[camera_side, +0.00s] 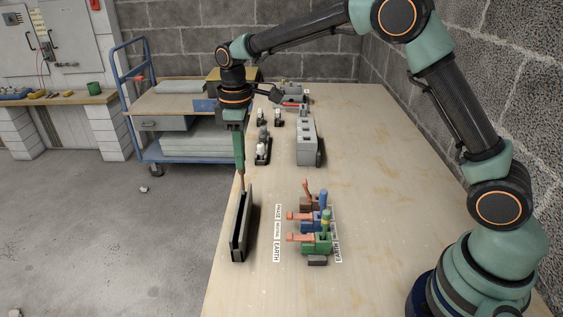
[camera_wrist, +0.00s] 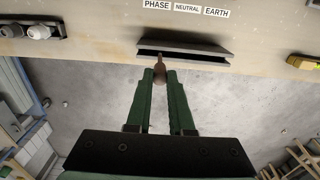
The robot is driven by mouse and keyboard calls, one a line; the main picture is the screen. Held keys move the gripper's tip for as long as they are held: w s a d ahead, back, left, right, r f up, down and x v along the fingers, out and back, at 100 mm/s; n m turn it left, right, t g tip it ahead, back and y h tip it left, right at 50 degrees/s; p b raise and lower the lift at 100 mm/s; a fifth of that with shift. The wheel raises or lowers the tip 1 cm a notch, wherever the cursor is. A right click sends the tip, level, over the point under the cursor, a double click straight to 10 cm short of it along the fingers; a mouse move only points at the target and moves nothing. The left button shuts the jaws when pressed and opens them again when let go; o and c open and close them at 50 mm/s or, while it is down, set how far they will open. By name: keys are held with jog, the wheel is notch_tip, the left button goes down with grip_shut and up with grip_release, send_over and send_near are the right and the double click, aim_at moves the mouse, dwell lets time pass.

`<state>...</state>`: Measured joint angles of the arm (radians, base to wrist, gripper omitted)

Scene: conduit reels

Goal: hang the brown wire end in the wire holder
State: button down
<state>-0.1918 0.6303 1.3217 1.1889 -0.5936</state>
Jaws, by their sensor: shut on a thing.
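My gripper (camera_side: 240,168) points down at the table's left edge, its green fingers shut on the brown wire end (camera_side: 243,184). In the wrist view my gripper's fingertips (camera_wrist: 160,77) close on either side of the brown wire end (camera_wrist: 159,70). The wire holder (camera_side: 241,228) is a dark, narrow slotted channel along the table's left edge. The brown end is at the holder's far end in the side view. In the wrist view its thin tip reaches the slot of the wire holder (camera_wrist: 192,48), left of the middle. I cannot tell whether it touches or sits inside.
Brown, blue and green terminals with orange levers (camera_side: 315,222) stand right of the holder, by PHASE, NEUTRAL and EARTH labels (camera_side: 277,232). A grey block (camera_side: 306,142) and small fittings (camera_side: 263,146) stand farther back. A blue trolley (camera_side: 180,125) is beyond the table edge.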

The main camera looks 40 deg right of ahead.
aim_at(242, 173)
jog(key=shift+f, duration=3.15)
jog(key=shift+c, duration=2.4)
grip_release()
jog(key=shift+r, duration=0.1)
jog(key=shift+r, duration=3.4)
